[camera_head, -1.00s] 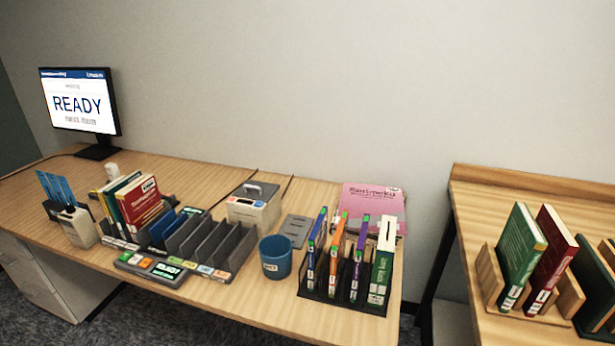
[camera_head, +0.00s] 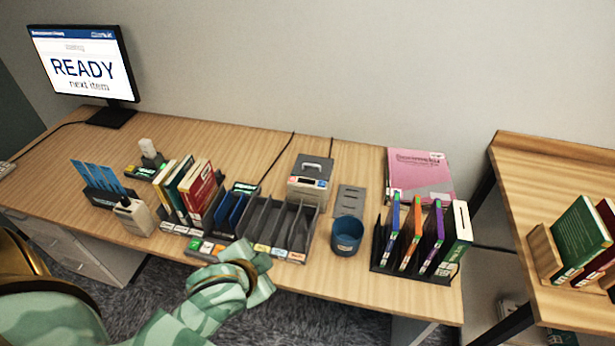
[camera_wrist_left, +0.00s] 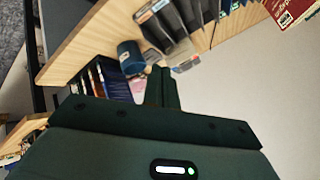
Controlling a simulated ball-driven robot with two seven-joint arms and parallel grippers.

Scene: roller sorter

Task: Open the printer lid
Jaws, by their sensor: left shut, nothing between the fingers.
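The printer (camera_head: 309,178) is a small grey box with a dark grey lid (camera_head: 314,163) and a handle on top, plus a small panel on its front. It stands at the back of the desk, and its lid looks closed. My left arm comes in from the lower left, with its wrist in front of the desk's front edge; its fingers cannot be made out in the head view. In the left wrist view my left gripper (camera_wrist_left: 161,72) is shut and empty. A pale grey box, apparently the printer (camera_wrist_left: 185,64), shows just beyond the fingertips, apart from them. My right gripper is not in view.
A slotted sorter (camera_head: 270,228) stands left of and in front of the printer. A blue cup (camera_head: 346,236) and a grey plate (camera_head: 350,201) lie to its right. A book rack (camera_head: 410,270) and a pink folder (camera_head: 420,176) are farther right. Cables run behind the printer.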

